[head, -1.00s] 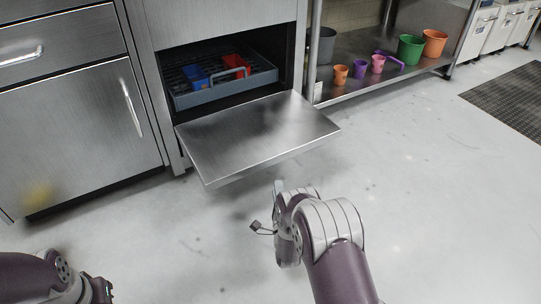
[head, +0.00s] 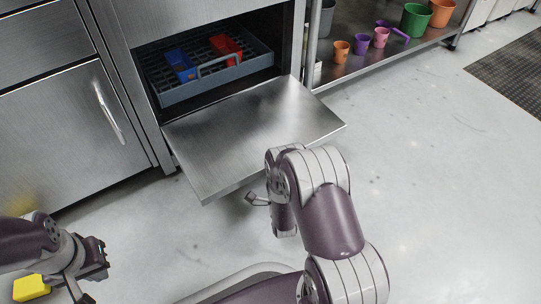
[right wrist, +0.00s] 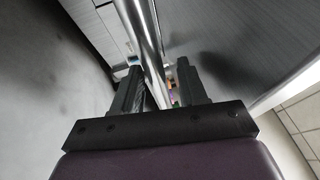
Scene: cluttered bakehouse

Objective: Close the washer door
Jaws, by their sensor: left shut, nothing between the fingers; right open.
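The washer door (head: 245,125) is a brushed metal panel, folded down and open in front of the washer opening. A grey-blue rack (head: 195,92) sits inside the opening with a blue and a red container on it. My left gripper (head: 101,262) is shut and empty, low at the left, away from the door.
A metal cabinet with a handle (head: 108,112) stands left of the washer. A low shelf (head: 335,76) at the right holds orange, purple, pink and green pots. A yellow object (head: 30,288) is at lower left. The floor right of the door is clear.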

